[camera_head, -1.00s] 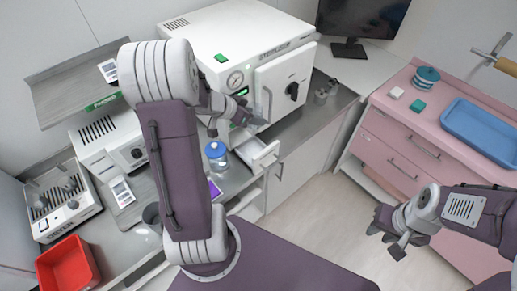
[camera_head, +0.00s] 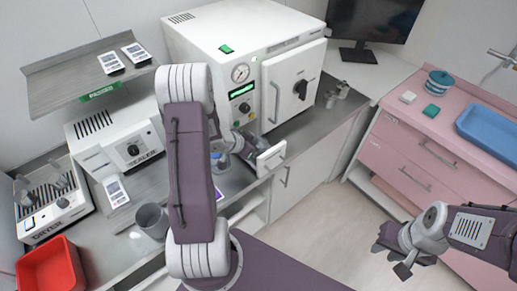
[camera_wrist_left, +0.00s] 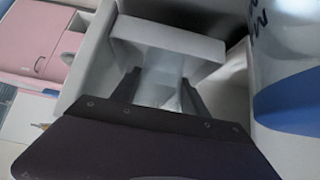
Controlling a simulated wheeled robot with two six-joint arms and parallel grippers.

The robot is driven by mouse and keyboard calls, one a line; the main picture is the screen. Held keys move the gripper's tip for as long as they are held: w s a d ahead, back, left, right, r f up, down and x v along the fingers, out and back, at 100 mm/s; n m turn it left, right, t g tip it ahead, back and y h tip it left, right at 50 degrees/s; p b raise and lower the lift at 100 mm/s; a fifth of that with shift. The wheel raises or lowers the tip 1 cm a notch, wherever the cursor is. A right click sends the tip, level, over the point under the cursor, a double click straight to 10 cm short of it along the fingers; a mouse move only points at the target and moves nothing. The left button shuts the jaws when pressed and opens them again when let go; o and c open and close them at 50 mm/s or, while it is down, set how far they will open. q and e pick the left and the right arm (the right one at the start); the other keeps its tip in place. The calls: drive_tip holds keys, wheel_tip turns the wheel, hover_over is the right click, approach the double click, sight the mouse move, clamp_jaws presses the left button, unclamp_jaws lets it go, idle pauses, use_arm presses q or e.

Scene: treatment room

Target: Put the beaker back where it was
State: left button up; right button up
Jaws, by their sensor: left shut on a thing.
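The beaker is not clear in the head view. My right gripper (camera_head: 392,256) hangs over the floor, with no object visible in it; its finger gap is unclear.
A blue-capped bottle (camera_head: 221,161) stands close to my left gripper, partly hidden by my arm. A grey cup (camera_head: 152,221), a sealer (camera_head: 120,140), a dryer (camera_head: 52,200) and a red bin (camera_head: 48,268) are to the left. Glassware (camera_head: 338,95) stands right of the autoclave.

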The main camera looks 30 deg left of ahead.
use_arm(q)
drive_tip(key=shift+s, duration=0.1)
drive_tip(key=shift+f, duration=0.1)
drive_tip(key=o, duration=1.3)
drive_tip(key=shift+o, duration=0.6)
drive_tip(key=p+v, duration=0.3)
drive_tip(key=v, duration=0.9)
drive_tip(key=shift+r, duration=0.25)
